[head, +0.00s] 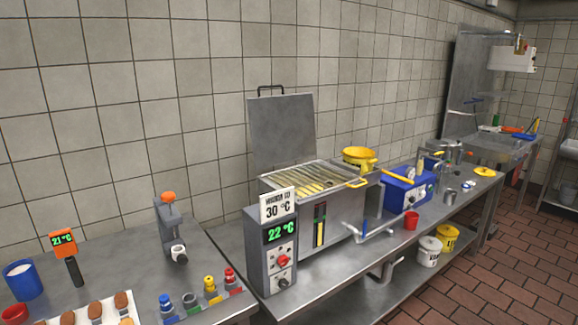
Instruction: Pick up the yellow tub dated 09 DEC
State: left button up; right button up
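A yellow tub (445,239) with dark lettering stands low, on or near the lower shelf under the long metal counter. Its print is too small to read, so I cannot tell its date. A white tub (428,253), also with dark lettering, stands beside it to the left and nearer. Neither of my grippers shows in the head view.
The metal counter (375,247) carries a fryer-like machine (325,205) reading 22 °C, a blue box (404,195) and a red cup (411,221). A nearer table (140,265) holds small items. Tiled floor (500,285) lies open at right.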

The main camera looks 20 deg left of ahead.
aim_at(363, 158)
jog(key=u, duration=0.15)
jog(key=i+l+u, duration=0.1)
jog(key=i+l, duration=0.15)
jog(key=i+l+u, duration=0.2)
jog(key=i+l, duration=0.2)
jog(key=l, duration=0.25)
jog(key=i+l+u, duration=0.1)
jog(key=i+l, duration=0.15)
jog(key=i+l+u, duration=0.1)
jog(key=l, duration=0.3)
jog(key=i+l, duration=0.25)
jog(key=i+l+u, duration=0.15)
jog(key=l, duration=0.35)
jog(key=i+l+u, duration=0.1)
jog(key=l, duration=0.25)
jog(key=i, duration=0.1)
